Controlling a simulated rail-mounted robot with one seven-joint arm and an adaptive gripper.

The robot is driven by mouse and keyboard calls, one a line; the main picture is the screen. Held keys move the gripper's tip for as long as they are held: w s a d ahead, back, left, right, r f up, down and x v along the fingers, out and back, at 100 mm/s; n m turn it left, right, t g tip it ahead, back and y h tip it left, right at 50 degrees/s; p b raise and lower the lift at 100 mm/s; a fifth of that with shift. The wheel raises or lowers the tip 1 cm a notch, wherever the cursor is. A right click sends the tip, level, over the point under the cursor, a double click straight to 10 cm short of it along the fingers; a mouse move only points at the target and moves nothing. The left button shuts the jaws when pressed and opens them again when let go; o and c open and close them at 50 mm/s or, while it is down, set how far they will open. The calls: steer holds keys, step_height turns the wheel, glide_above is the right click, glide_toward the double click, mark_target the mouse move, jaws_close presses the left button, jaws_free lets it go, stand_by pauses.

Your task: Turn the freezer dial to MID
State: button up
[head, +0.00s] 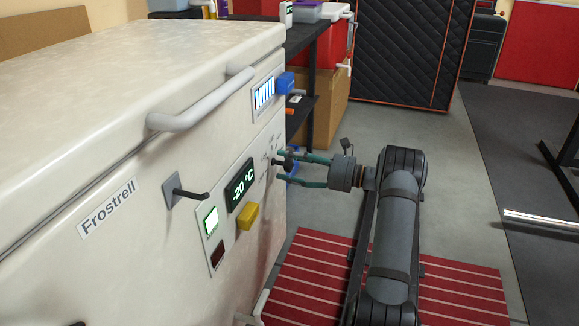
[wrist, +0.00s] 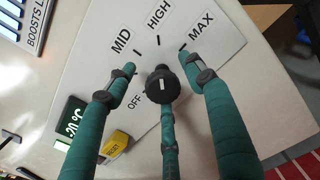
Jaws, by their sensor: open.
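The freezer dial (wrist: 161,86) is a black round knob with a white line, on a white panel (wrist: 95,75) marked OFF, MID, HIGH and MAX. In the wrist view its white line stands near upright, roughly toward HIGH; I cannot tell its exact setting. My gripper (wrist: 160,66) has green fingers, open around the dial: one on the left near MID, one on the right near MAX, and one below it. Contact is not clear. In the head view my gripper (head: 281,165) is at the freezer's (head: 130,110) front panel, and the fingers partly hide the dial.
A yellow control (head: 247,216), a lit green switch (head: 211,220) and a display (head: 240,185) reading -20 °C sit left of the dial. A handle (head: 205,100) and a dark peg (head: 185,192) jut from the freezer front. A black shelf (head: 312,75) stands behind.

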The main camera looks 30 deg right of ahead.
steer(key=c, duration=0.3)
steer(key=shift+d+r, duration=0.1)
steer(key=shift+r, duration=0.05)
steer(key=c, duration=0.8)
